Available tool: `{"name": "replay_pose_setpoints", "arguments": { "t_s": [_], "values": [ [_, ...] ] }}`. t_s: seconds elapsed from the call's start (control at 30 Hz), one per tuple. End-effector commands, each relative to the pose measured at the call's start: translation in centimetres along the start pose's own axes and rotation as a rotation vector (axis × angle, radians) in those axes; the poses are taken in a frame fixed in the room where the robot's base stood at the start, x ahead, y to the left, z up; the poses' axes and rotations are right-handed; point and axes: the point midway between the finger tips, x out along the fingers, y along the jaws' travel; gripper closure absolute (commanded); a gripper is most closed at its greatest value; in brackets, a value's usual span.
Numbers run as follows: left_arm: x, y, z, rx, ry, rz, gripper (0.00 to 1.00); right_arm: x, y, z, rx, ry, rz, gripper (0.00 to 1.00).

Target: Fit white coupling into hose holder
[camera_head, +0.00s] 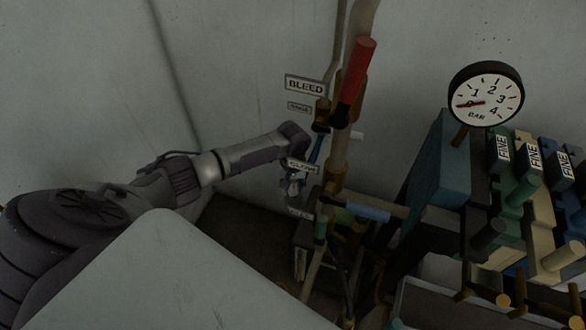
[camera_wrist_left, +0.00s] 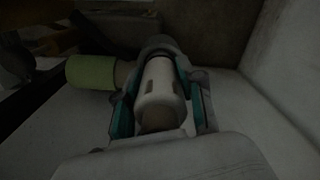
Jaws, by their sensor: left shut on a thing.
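The white coupling (camera_wrist_left: 158,84) is a short white cylinder with slots in its side. In the left wrist view it lies between the teal-lined fingers of my left gripper (camera_wrist_left: 157,100), which is shut on it. A brownish end shows at its near side. A dark grey rounded part (camera_wrist_left: 160,43) sits at its far end; I cannot tell whether this is the hose holder. In the head view my left gripper (camera_head: 293,186) is small and dark beside the brown pipework, and the coupling cannot be made out there. My right gripper is not in view.
A green cylinder (camera_wrist_left: 90,72) is close left of the gripper in the wrist view. The head view shows a red handle (camera_head: 357,70), a blue handle (camera_head: 368,212), a BLEED sign (camera_head: 306,85), a gauge (camera_head: 486,94) and FINE-labelled blocks at right. Walls close in behind and left.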

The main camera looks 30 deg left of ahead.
Motion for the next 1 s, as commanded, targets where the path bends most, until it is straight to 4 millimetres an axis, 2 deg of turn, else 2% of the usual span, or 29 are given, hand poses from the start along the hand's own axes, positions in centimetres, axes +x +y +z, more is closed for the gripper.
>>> {"name": "replay_pose_setpoints", "arguments": {
  "t_s": [0.03,0.2,0.57,0.67,1.0],
  "values": [
    [0.0,0.0,-0.1,0.0,0.001,0.001,0.58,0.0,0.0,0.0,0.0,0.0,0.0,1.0],
    [0.0,0.0,0.0,0.0,0.001,0.001,0.32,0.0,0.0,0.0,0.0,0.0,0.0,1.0],
    [-0.4,0.0,0.0,0.0,-0.001,-0.001,0.32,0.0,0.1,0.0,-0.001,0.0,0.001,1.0],
    [-1.6,0.0,-0.1,0.0,0.001,0.001,0.32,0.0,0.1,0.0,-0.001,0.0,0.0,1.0],
    [-8.7,0.0,-0.1,0.0,0.004,0.002,0.32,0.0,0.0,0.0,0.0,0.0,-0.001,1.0]
  ]
}}
